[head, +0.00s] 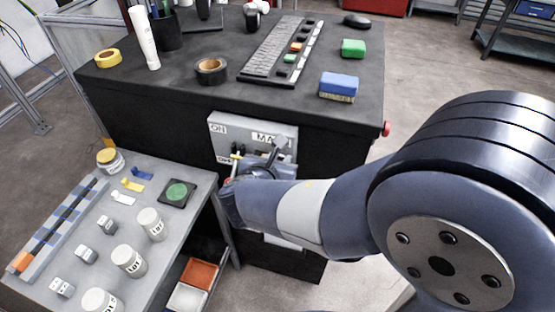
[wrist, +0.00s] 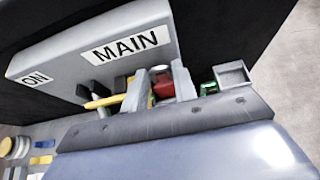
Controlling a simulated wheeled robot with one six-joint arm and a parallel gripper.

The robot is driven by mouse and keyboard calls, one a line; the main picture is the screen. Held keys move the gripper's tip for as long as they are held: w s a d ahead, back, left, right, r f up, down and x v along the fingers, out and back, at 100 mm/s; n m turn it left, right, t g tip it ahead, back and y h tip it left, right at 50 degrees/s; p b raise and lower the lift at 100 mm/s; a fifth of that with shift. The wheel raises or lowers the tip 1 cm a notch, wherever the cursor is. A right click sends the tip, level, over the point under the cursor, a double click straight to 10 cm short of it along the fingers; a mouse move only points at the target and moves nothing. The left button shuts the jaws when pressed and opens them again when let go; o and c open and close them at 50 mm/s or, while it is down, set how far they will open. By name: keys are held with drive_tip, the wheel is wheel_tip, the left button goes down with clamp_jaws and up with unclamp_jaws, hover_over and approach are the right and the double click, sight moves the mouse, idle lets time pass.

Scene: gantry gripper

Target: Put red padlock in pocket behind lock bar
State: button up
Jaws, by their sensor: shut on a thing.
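In the wrist view my gripper (wrist: 159,82) is shut on a red padlock (wrist: 164,90), with one pale finger on each side of it. The padlock is close against the front of the grey switch box (wrist: 85,52) marked MAIN and ON. I cannot tell whether it touches the box. A small grey open-topped holder (wrist: 233,74) shows right of the padlock; I cannot tell whether it is the pocket. The lock bar is not clearly made out. In the head view the switch box (head: 228,128) is on the bench front, and my arm mostly hides my gripper and the padlock.
A yellow bar (wrist: 104,101) is left of the fingers and a green piece (wrist: 208,88) right of them. In the head view, a grey side table (head: 60,226) with white jars stands at left. The black bench (head: 215,100) holds a keyboard and blocks above the switch box.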

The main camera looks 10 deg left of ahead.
drive_tip(key=shift+f, duration=0.2)
drive_tip(key=o, duration=1)
drive_tip(key=shift+r, duration=0.15)
drive_tip(key=shift+s+a+r, duration=0.15)
drive_tip(key=shift+s+r, duration=0.05)
drive_tip(key=shift+s, duration=0.1)
drive_tip(key=v, duration=1.1)
drive_tip(key=shift+s+r, duration=0.15)
